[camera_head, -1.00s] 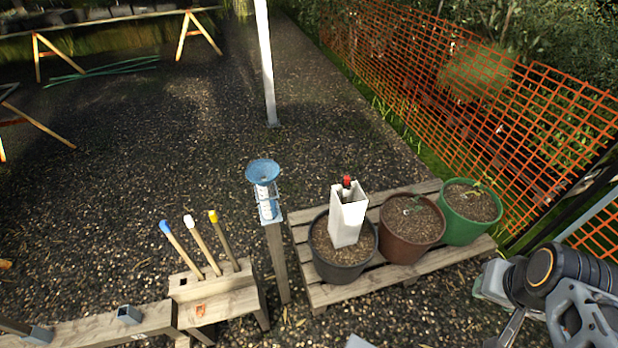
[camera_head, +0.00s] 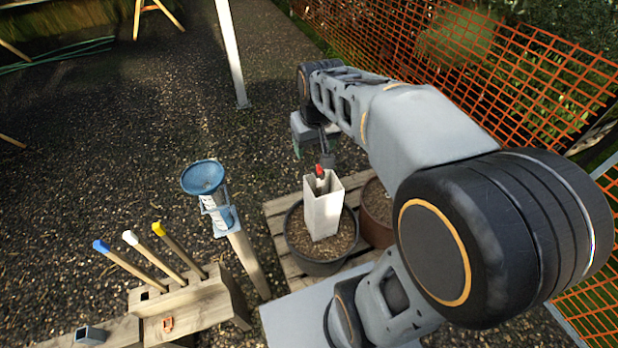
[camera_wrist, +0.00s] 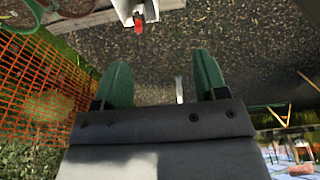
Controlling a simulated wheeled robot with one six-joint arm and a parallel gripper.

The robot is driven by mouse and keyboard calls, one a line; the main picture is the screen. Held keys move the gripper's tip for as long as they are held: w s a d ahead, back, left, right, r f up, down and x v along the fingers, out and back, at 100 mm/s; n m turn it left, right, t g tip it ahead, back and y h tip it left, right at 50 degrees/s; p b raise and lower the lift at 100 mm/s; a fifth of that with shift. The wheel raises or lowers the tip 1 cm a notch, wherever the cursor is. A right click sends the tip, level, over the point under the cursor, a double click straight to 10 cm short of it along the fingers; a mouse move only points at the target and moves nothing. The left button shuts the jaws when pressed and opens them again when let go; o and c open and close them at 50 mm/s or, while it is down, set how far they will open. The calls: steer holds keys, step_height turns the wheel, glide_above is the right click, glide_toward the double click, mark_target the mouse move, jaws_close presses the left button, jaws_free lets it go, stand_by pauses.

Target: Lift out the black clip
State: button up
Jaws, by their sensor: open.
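A white square tube (camera_head: 323,212) stands upright, open at the top, in a black pot (camera_head: 320,266). A red-topped item (camera_head: 319,171) sticks up out of its mouth; the red end (camera_wrist: 138,24) also shows at the top of the wrist view. I cannot make out a black clip for certain; the tube's inside is mostly hidden. My gripper (camera_head: 311,150) is above and just behind the tube in the head view, apart from it. In the wrist view its green fingers (camera_wrist: 163,70) are spread wide with nothing between them.
A blue funnel gauge (camera_head: 205,178) on a post stands left of the pots. A wooden block (camera_head: 205,298) holds several coloured-tip sticks. A brown pot (camera_head: 375,205) shares the pallet (camera_head: 277,222). An orange mesh fence (camera_head: 500,55) runs along the right.

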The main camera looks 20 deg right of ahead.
steer(key=g+b, duration=0.2)
steer(key=b, duration=0.5)
glide_above(319, 169)
steer(key=w, duration=0.1)
step_height(319, 169, down, 12)
steer(key=shift+w+d+f+b, duration=0.15)
steer(key=shift+f+b, duration=0.5)
steer(key=shift+f, duration=3.1)
steer(key=shift+d+f+b, duration=0.15)
steer(key=shift+f+b, duration=0.45)
steer(key=shift+f, duration=3.15)
steer(key=c, duration=1)
